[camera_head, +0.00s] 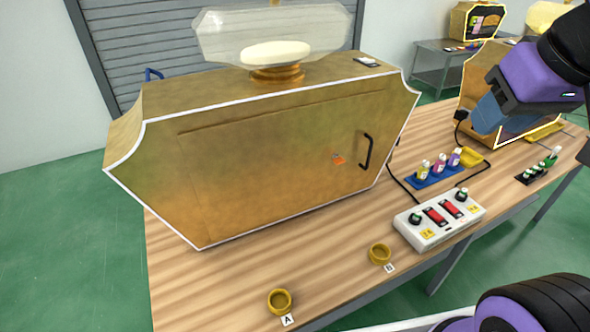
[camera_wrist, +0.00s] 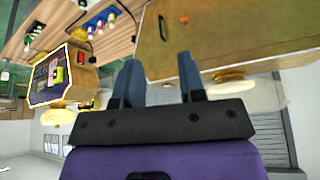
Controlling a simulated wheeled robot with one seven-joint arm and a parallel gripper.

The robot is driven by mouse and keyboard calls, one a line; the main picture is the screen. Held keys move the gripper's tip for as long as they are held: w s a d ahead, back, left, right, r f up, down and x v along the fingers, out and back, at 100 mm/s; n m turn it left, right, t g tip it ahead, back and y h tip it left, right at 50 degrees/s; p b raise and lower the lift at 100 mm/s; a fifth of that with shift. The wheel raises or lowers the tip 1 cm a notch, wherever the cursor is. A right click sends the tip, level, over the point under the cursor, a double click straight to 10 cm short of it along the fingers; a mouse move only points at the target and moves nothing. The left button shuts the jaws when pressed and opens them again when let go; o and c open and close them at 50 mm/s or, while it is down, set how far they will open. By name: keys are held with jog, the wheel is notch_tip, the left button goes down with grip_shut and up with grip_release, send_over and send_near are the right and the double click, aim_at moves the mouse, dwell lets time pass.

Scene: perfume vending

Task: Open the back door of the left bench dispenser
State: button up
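The left bench dispenser (camera_head: 150,190) is a large gold box with white-edged angled sides on the wooden bench. Its back door (camera_head: 270,165) is a flat gold panel that looks shut, with an outlined upper edge. A black bar handle (camera_head: 366,151) stands near the door's right side, and an orange mark (camera_head: 338,159) is left of it. The handle (camera_wrist: 162,27) and door (camera_wrist: 215,25) also show upside down in the wrist view. My gripper (camera_head: 484,122) is to the right of the dispenser, clear of the handle. Its two fingers (camera_wrist: 158,62) are apart with nothing between them.
A white control box (camera_head: 440,220) with red switches and a blue rack (camera_head: 436,178) of small bottles stand right of the dispenser. Two gold rings (camera_head: 279,301) (camera_head: 380,254) lie at the front edge. Another gold dispenser (camera_head: 475,85) stands behind my gripper. Black cables cross the bench.

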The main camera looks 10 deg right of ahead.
aim_at(367, 167)
jog(key=w+d+f+n+t, duration=0.1)
jog(key=w+d+f+t, duration=0.2)
jog(key=w, duration=0.6)
jog(key=w+d+f+n, duration=0.2)
jog(key=w+d+f, duration=0.15)
jog(key=w, duration=0.65)
jog(key=w+d+f+n+t, duration=0.1)
jog(key=w+d+f+t, duration=0.1)
jog(key=w+f, duration=0.5)
jog(key=w+f+n+t+y, duration=0.1)
jog(key=w+f+y, duration=0.25)
jog(key=f, duration=0.45)
jog(key=w+f+n+t+y, duration=0.2)
jog(key=w+f, duration=0.3)
jog(key=f, duration=0.3)
notch_tip(367, 167, down, 7)
jog(key=s+m+t+y, duration=0.1)
jog(key=s+t+y, duration=0.2)
jog(key=x, duration=1)
jog(key=shift+w+a+f, duration=0.15)
jog(key=shift+w+f, duration=0.05)
jog(key=shift+w, duration=0.1)
jog(key=shift+c, duration=0.3)
grip_shut()
